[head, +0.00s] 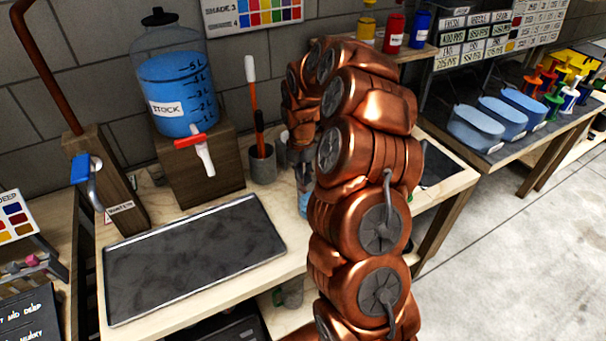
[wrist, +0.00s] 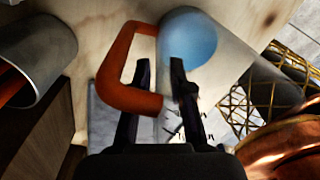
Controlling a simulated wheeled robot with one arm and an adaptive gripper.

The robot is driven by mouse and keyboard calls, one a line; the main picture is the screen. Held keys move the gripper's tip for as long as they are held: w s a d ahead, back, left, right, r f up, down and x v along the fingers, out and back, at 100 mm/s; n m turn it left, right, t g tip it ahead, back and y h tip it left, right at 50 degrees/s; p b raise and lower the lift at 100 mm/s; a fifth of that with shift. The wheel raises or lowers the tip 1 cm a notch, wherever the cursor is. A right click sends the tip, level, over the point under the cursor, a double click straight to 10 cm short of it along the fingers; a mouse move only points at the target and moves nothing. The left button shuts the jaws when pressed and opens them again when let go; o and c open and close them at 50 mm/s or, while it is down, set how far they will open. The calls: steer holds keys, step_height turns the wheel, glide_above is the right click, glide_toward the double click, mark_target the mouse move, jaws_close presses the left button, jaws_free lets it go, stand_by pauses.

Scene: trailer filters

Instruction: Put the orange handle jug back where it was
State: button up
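The orange handle jug (wrist: 205,75) stands on the pale wooden bench. It has a whitish clear body, blue inside, and an orange loop handle on its left in the wrist view. In the head view only a bluish sliver of it (head: 303,203) shows beside my arm. My gripper (wrist: 162,65) is at the jug, pointing down at it. Its two fingers are apart, the left one across the handle loop and the right one over the jug body. Whether either finger touches the jug, I cannot tell. The gripper also shows partly in the head view (head: 303,165).
The stock tank (head: 180,90) with a red-handled tap stands on a wooden block. A dark metal tray (head: 195,258) lies in front. A grey cup (head: 262,165) with brushes stands close left of my gripper. Blue tubs (head: 500,120) sit on the right bench.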

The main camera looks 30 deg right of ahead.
steer(key=shift+o, duration=0.5)
step_height(320, 180, up, 12)
steer(key=b, duration=0.4)
steer(key=shift+w+a, duration=0.15)
